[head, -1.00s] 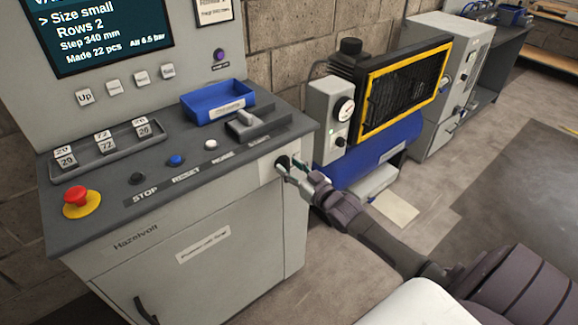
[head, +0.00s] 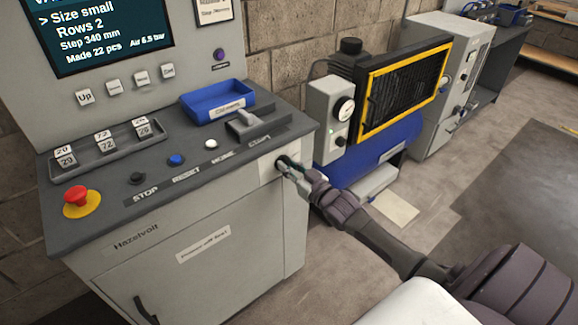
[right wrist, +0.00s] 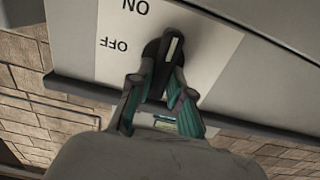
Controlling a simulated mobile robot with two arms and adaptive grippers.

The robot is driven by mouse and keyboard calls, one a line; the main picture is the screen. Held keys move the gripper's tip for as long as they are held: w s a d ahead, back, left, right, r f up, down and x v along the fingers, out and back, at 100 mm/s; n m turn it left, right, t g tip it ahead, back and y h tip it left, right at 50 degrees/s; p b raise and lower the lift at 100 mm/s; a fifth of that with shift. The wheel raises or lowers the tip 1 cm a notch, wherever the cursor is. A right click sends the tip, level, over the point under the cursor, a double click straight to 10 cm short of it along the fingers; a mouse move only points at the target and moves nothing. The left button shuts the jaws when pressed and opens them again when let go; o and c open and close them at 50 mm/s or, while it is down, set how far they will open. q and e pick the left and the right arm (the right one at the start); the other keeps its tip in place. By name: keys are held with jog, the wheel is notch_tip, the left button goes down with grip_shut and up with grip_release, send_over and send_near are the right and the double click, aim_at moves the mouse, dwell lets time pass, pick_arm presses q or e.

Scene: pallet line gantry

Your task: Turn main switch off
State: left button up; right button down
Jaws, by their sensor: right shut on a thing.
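The main switch is a black knob (right wrist: 171,50) with a white line, on a pale plate (right wrist: 115,62) marked ON and OFF. The lettering appears upside down in the right wrist view. My right gripper (right wrist: 163,98) is shut on the knob, with a finger on each side of it. In the head view my right gripper (head: 284,168) is at the plate (head: 266,171) on the cabinet's front, near its right corner, and hides most of the knob. I cannot tell for sure which mark the knob points to. My left gripper is out of view.
A blue compressor unit (head: 362,158) stands close behind my right gripper. The floor to the right is open.

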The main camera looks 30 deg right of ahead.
jog(key=n, duration=0.6)
jog(key=f+n, duration=0.1)
jog(key=n, duration=0.4)
jog(key=a+n+b, duration=0.1)
jog(key=n, duration=0.5)
jog(key=shift+s+f+n, duration=0.1)
jog(key=shift+f+n, duration=0.05)
jog(key=shift+n, duration=0.15)
dwell(0.5)
jog(key=c, duration=1.1)
grip_release()
jog(key=shift+s, duration=0.1)
